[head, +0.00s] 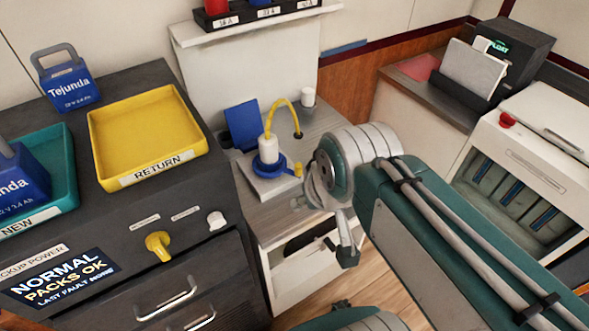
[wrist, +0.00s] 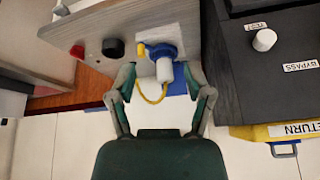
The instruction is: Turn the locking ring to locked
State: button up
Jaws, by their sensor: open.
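The locking ring (head: 267,164) is a blue collar around the base of a white plug (head: 269,148) on a pale plate on the grey counter. A yellow cable curves from the plug's top, and a small yellow tab (head: 298,169) sits at the ring's right. In the wrist view, the blue ring (wrist: 163,52), white plug (wrist: 166,72) and yellow tab (wrist: 141,51) appear between and beyond my spread fingers. My gripper (head: 322,228) is open and empty, right of the ring in the head view. In the wrist view, my gripper (wrist: 159,70) shows no clear contact. Ring markings are too small to read.
A blue panel (head: 242,125) stands behind the plug. A white cylinder (head: 308,97) is at the counter's back. The dark cabinet at left has a yellow RETURN tray (head: 148,130), a yellow knob (head: 159,245) and a white knob (head: 216,221). A black knob (wrist: 113,48) shows in the wrist view.

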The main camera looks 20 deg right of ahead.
jog(key=w+f+m+g+y, duration=0.4)
jog(key=f+m+g, duration=0.1)
jog(key=f+m, duration=0.1)
jog(key=m+t+y, duration=0.9)
jog(key=m+y, duration=0.2)
jog(key=m, duration=0.7)
send_near(299, 169)
jog(key=x, duration=0.7)
jog(key=w+f+x, duration=0.1)
jog(key=x, duration=0.2)
jog(key=shift+d, duration=0.15)
grip_shut()
